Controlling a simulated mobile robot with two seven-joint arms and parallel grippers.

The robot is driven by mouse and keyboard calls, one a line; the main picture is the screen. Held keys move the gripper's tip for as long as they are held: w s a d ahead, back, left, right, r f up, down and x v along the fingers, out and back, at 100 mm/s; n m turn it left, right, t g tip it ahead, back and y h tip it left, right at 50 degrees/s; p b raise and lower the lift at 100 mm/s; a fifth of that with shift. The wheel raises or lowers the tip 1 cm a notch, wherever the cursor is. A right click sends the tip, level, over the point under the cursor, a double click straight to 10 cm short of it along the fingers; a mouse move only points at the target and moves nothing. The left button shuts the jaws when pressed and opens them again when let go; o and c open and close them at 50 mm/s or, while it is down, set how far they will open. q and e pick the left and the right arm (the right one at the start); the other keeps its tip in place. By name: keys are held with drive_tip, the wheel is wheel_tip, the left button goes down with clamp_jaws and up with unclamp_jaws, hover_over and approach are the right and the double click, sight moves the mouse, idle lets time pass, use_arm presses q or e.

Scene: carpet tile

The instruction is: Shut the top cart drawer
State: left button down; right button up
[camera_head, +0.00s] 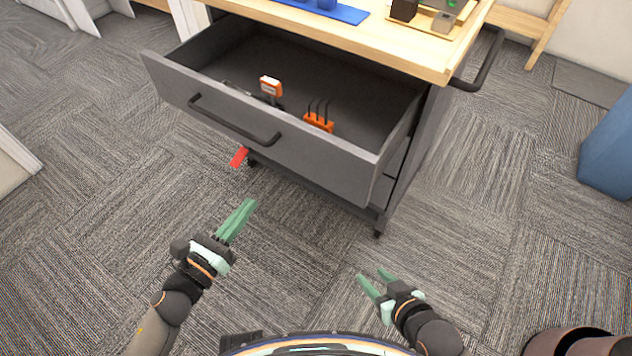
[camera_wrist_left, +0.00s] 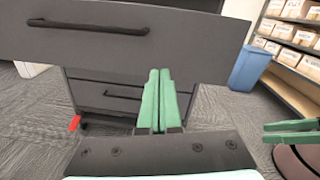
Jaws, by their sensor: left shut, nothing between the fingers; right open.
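The top drawer (camera_head: 265,137) of the dark grey cart stands pulled out, with a black bar handle on its front. Its front panel also shows in the left wrist view (camera_wrist_left: 190,42). Inside it lie an orange-and-white device (camera_head: 270,86) and an orange holder (camera_head: 319,120) with thin dark prongs. My left gripper (camera_head: 246,207) has green fingers closed together, empty, in front of the drawer and apart from it. My right gripper (camera_head: 373,281) is open and empty, lower and to the right.
The cart's wooden top (camera_head: 390,40) holds a blue mat (camera_head: 340,13) and a tray with small blocks. A side handle (camera_head: 482,62) sticks out at the right. A red piece (camera_head: 239,157) shows below the drawer. A blue bin (camera_head: 610,150) stands far right. Carpet before the cart is clear.

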use_arm(q)
drive_tip(key=d+m, duration=0.2)
drive_tip(key=m, duration=0.1)
approach(302, 156)
drive_tip(key=shift+h, duration=0.4)
drive_tip(key=x, duration=0.6)
drive_tip(key=shift+w+d+f, duration=0.1)
drive_tip(key=shift+w, duration=0.3)
drive_tip(key=shift+w, duration=0.1)
